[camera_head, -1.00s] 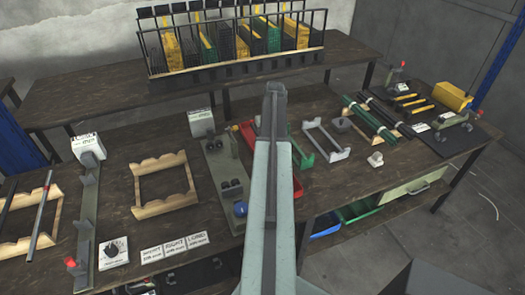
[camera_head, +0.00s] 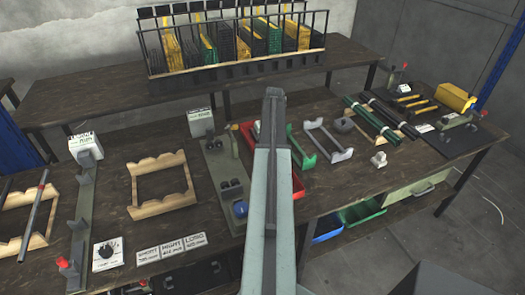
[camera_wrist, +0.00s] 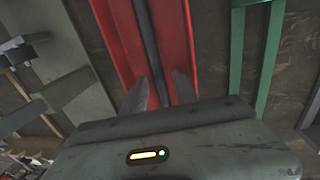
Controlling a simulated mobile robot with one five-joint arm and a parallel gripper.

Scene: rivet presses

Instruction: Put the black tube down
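The black tube (camera_wrist: 147,45) lies lengthwise along a red tray (camera_wrist: 112,40) in the wrist view. My gripper (camera_wrist: 160,82) is above the tray, its two fingers on either side of the tube. A narrow gap seems to show between each finger and the tube, so the fingers look open. In the head view the red tray (camera_head: 297,186) shows beside my arm. My arm hides the tube and the fingertips there.
A green tray (camera_wrist: 271,50) stands close on the right in the wrist view. A grey fixture (camera_head: 222,170) stands left of my arm. A grey frame (camera_head: 341,155) and green tubes (camera_head: 372,121) are to the right. A wooden cradle (camera_head: 165,207) is farther left.

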